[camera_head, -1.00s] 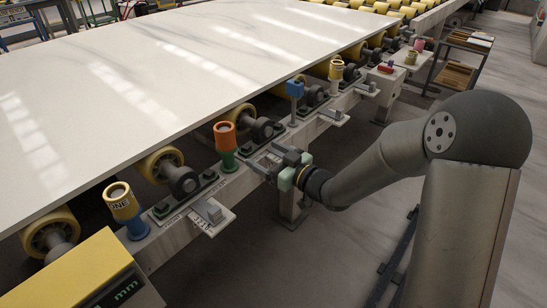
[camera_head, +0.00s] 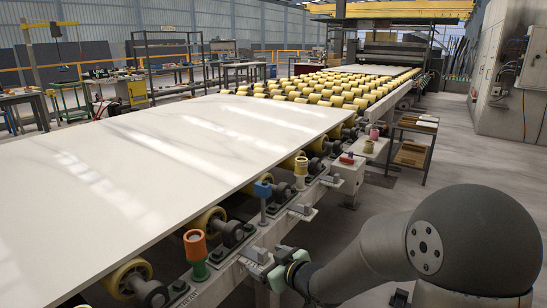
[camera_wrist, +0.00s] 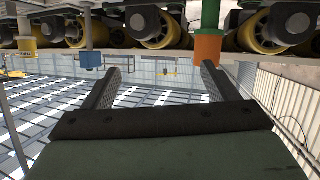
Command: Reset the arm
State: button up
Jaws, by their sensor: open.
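My gripper (camera_head: 262,268) is at the rail beside the roller conveyor, low in the head view, in front of the slab's near edge. In the wrist view my gripper (camera_wrist: 158,82) shows two dark fingers spread apart with nothing between them. The wrist picture looks upside down, with the rollers along its top. An orange and green post (camera_head: 195,250) stands left of my gripper in the head view; it also shows near the right finger in the wrist view (camera_wrist: 207,48).
A white stone slab (camera_head: 150,165) lies on the rollers. A blue-topped post (camera_head: 263,188) and a yellow cylinder (camera_head: 300,166) stand along the rail. A shelf cart (camera_head: 412,145) stands beyond, and a grey cabinet (camera_head: 500,80) is at far right. Open floor lies right of the rail.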

jog(key=s+d+r+m+g+h+p, duration=0.3)
jog(key=s+d+r+m+h+p, duration=0.35)
jog(key=d, duration=0.65)
jog(key=s+d+r+m+g+h+p, duration=0.1)
jog(key=s+r+g+p, duration=0.2)
jog(key=s, duration=0.8)
jog(key=s+d+r+m+g+h+p, duration=0.1)
jog(key=s+r+g+p, duration=0.3)
jog(key=s, duration=0.7)
notch_tip(320, 180, up, 2)
jog(key=shift+s+d+r, duration=0.1)
jog(key=shift+s+d, duration=0.1)
jog(key=shift+d, duration=0.35)
